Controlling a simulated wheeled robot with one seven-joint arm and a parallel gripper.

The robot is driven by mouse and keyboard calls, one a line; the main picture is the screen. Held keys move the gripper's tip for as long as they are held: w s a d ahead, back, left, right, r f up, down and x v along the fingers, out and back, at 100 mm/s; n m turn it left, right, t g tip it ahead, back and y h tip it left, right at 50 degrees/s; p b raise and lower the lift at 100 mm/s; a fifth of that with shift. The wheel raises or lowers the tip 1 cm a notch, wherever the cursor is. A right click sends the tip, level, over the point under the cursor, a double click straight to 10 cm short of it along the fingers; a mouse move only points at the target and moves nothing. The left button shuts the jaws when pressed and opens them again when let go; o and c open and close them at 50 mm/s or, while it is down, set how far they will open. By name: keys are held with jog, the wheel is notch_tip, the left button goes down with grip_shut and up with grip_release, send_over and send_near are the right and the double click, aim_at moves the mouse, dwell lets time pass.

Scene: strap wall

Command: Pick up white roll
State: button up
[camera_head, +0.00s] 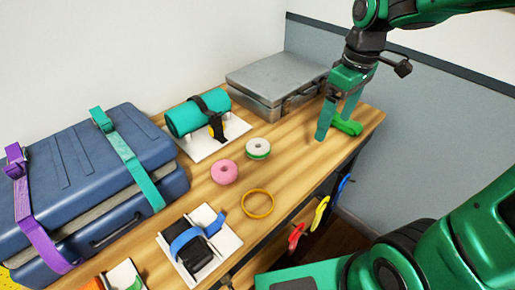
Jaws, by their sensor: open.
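The white roll (258,146) lies flat on the wooden table, with a green band around its lower edge and a dark hole in its middle. My gripper (337,123) is at the table's right end, to the right of the roll and apart from it. Its green fingers point down and are spread open. A green object (347,127) lies on the table by the fingertips; I cannot tell whether they touch it. Nothing shows held between the fingers.
A pink roll (224,172) and a yellow ring (258,204) lie near the white roll. Coloured straps (320,213) hang at the front edge.

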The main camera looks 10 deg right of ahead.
jog(key=w+a+n+y, duration=0.1)
jog(key=w+a+n, duration=0.25)
jog(key=a, duration=0.45)
jog(key=w+a+n, duration=0.3)
jog(key=a+n, duration=0.2)
jog(key=a, duration=0.3)
send_over(259, 145)
jog(key=shift+n, duration=0.25)
jog(key=f, duration=0.3)
jog(key=d+f, duration=0.1)
jog(key=f, duration=0.1)
jog(key=shift+s+f, duration=0.1)
jog(key=shift+s, duration=0.05)
jog(key=shift+a+f, duration=0.15)
jog(key=shift+f, duration=0.9)
jog(key=shift+a+f, duration=0.2)
jog(key=shift+f, duration=0.8)
jog(key=shift+a+f, duration=0.15)
jog(key=shift+f, duration=0.9)
jog(key=shift+c, duration=0.4)
jog(key=c, duration=0.7)
